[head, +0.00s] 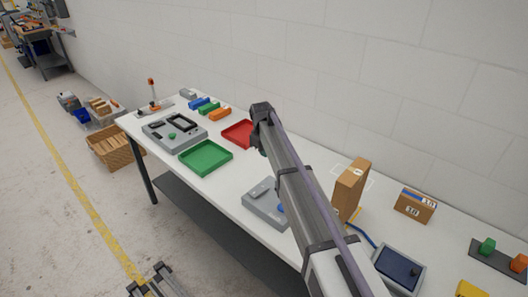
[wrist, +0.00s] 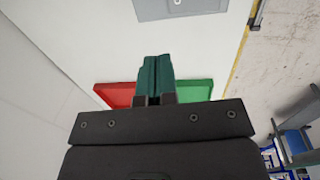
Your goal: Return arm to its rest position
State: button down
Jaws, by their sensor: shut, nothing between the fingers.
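In the wrist view my gripper (wrist: 153,70) shows its two dark green fingers pressed together, with nothing between them. Beyond it in that view lie the red tray (wrist: 115,93) on the left and the green tray (wrist: 197,90) on the right. In the head view my arm reaches from the bottom edge up over the white table (head: 240,182). The fingers are mostly hidden behind the arm there; only a small dark green part shows beside its far end. That end is just right of the red tray (head: 236,132). The green tray (head: 206,158) lies further left and looks empty.
A grey device (head: 174,134) and colored blocks (head: 209,108) stand at the table's far end. A grey box (head: 262,203) sits left of my arm. A tall cardboard box (head: 350,186), a smaller box (head: 414,206) and a dark-screened device (head: 400,267) stand to the right. A wall runs behind.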

jog(key=shift+f, duration=0.1)
jog(key=s+d+m, duration=0.3)
jog(key=s+d, duration=0.4)
jog(key=s, duration=0.5)
jog(key=s+d+f+m+b, duration=0.1)
jog(key=s+d+m, duration=0.3)
jog(key=s+d, duration=0.3)
jog(key=s+d+m+g, duration=0.1)
jog(key=s+d+m, duration=0.2)
jog(key=s+d, duration=0.5)
jog(key=s, duration=0.9)
jog(key=shift+s+f+y, duration=0.15)
jog(key=shift+f+y, duration=0.05)
jog(key=shift+y, duration=0.2)
